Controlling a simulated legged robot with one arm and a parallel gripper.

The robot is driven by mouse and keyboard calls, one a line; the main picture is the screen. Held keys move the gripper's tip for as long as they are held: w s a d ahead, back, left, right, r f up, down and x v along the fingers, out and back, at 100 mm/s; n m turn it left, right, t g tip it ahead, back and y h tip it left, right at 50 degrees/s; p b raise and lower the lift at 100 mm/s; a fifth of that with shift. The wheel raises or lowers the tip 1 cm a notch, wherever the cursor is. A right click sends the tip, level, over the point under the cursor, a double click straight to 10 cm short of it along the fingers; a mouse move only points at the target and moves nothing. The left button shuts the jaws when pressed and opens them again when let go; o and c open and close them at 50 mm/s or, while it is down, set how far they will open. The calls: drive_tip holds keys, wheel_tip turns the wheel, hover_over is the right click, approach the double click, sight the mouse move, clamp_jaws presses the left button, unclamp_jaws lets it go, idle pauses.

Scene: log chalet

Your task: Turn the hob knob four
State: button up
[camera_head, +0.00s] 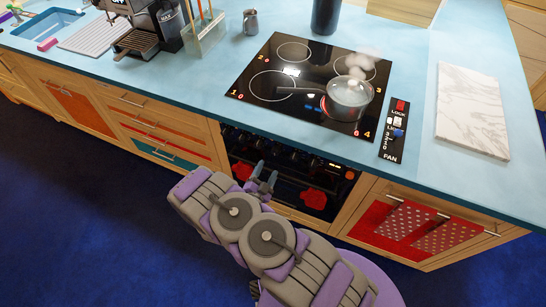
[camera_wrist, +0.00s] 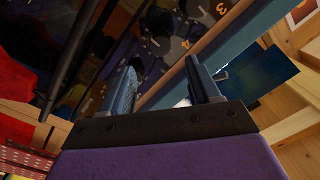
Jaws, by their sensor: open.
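The black glass hob (camera_head: 262,68) is set in the blue worktop, with its rings numbered 1 to 4. Dark knobs (camera_head: 295,157) line the black front panel under the worktop edge; which is knob four is too small to tell there. In the wrist view a dark knob (camera_wrist: 176,46) shows near an orange 4, with a 3 farther up to the right. My gripper (camera_head: 265,179) is open and empty, in front of the oven and below the knob row. In the wrist view its two fingers (camera_wrist: 161,66) stand apart, with the panel beyond them.
A steaming pot (camera_head: 347,99) stands on the ring marked 4. Red mitts (camera_head: 314,197) hang at the oven front, and dotted red towels (camera_head: 405,221) hang on a rail to the right. A fan panel (camera_head: 393,131) and a marble board (camera_head: 472,110) lie right of the hob.

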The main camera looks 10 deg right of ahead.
sight(275, 153)
drive_tip(key=shift+b+x, duration=0.6)
drive_tip(key=shift+x, duration=3.25)
drive_tip(key=shift+r, duration=0.1)
drive_tip(key=c, duration=1)
